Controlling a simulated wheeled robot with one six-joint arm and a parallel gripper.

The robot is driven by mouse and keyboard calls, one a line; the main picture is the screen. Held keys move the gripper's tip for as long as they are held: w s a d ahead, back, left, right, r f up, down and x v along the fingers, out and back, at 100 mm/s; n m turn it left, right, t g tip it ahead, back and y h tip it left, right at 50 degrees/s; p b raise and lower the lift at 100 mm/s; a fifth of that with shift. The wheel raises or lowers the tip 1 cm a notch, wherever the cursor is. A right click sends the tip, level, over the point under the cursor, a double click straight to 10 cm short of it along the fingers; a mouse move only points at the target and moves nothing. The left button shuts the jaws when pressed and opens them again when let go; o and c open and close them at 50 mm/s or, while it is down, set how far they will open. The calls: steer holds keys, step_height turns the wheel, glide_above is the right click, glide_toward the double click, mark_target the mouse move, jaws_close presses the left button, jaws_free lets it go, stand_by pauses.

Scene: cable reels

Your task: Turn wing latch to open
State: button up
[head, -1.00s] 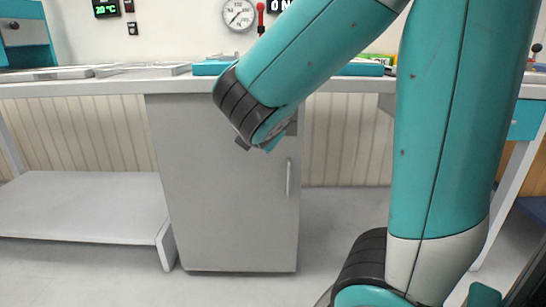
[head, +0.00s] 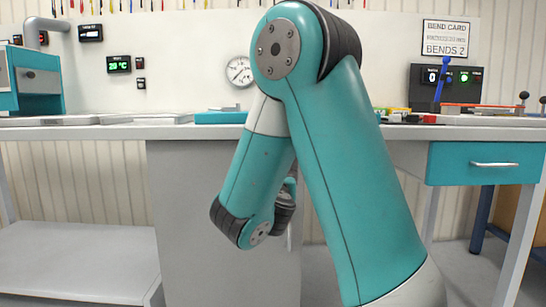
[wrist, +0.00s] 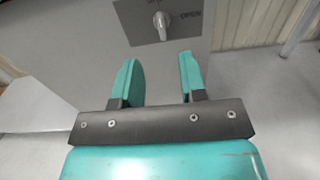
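The wing latch (wrist: 161,22) is a small pale knob on a dark plate (wrist: 140,30) in the wrist view. The plate is on the grey cabinet (wrist: 80,60) and carries the word OPEN to the right of the knob. My gripper (wrist: 158,58) is open and empty, with its two teal fingers apart. The latch lies ahead of the gap between the fingertips, and the fingers do not touch it. In the head view my arm covers the latch and my gripper, and the grey cabinet (head: 190,220) shows under the bench.
A light bench top (head: 110,132) runs above the cabinet. A low white shelf (head: 75,275) stands at the left. A teal drawer (head: 485,163) is under the bench at the right. Bare floor (wrist: 280,110) shows right of the cabinet in the wrist view.

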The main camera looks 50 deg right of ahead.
steer(key=p+x, duration=0.5)
steer(key=x, duration=0.8)
steer(key=shift+w+f, duration=0.1)
steer(key=c, duration=0.6)
